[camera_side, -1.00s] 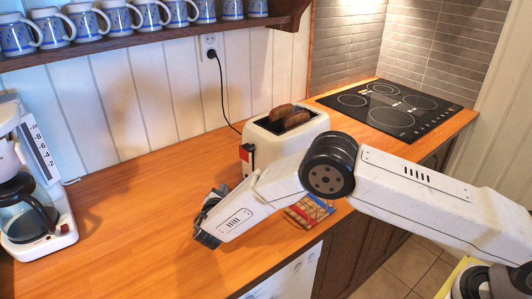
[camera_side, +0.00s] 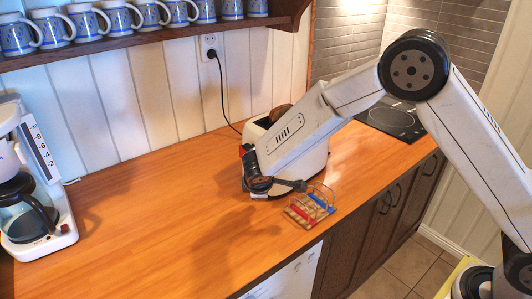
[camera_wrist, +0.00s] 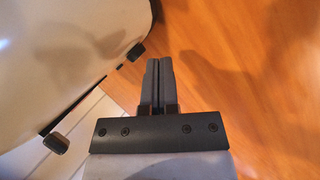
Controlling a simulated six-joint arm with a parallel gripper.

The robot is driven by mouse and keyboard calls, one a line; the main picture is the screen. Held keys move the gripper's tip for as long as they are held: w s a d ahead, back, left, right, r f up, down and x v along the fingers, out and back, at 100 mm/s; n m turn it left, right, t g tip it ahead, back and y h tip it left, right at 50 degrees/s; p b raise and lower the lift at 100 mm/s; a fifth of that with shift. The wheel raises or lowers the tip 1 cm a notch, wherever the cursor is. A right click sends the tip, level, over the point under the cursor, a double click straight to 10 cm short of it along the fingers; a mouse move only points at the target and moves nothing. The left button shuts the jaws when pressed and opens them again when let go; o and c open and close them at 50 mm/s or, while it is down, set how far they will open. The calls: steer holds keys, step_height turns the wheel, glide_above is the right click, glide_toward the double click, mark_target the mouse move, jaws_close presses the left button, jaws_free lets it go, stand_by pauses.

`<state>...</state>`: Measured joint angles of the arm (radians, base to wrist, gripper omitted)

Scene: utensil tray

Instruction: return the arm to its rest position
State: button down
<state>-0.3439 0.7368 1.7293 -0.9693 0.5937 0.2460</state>
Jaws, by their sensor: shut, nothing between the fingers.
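My gripper (camera_side: 301,186) is at the end of my bent arm, low in front of the toaster and just above and left of the small rack in the side view. In the wrist view my gripper's two grey fingers (camera_wrist: 159,62) are together with nothing between them. Wooden counter shows beyond the fingertips.
The cream toaster (camera_side: 317,160) with brown bread is partly hidden behind my arm; its pale body (camera_wrist: 60,50) shows close by in the wrist view. The rack (camera_side: 312,205) has red and blue parts. A coffee maker (camera_side: 50,235) stands left; the middle counter (camera_side: 160,200) is clear.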

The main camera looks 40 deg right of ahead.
steer(key=s+d+r+m+y, duration=0.1)
steer(key=s+d+r+m, duration=0.1)
steer(key=s, duration=0.5)
steer(key=s+d+r+m+g+y, duration=0.1)
steer(key=s+d+m, duration=0.3)
steer(key=s, duration=0.4)
steer(key=s+d+r+m+g+y, duration=0.1)
steer(key=s+d+r+m+y, duration=0.1)
steer(key=s, duration=0.6)
steer(key=shift+s+d+r+m, duration=0.25)
steer(key=shift+d+r+m, duration=0.1)
steer(key=shift+d+m, duration=0.7)
steer(key=shift+a, duration=0.15)
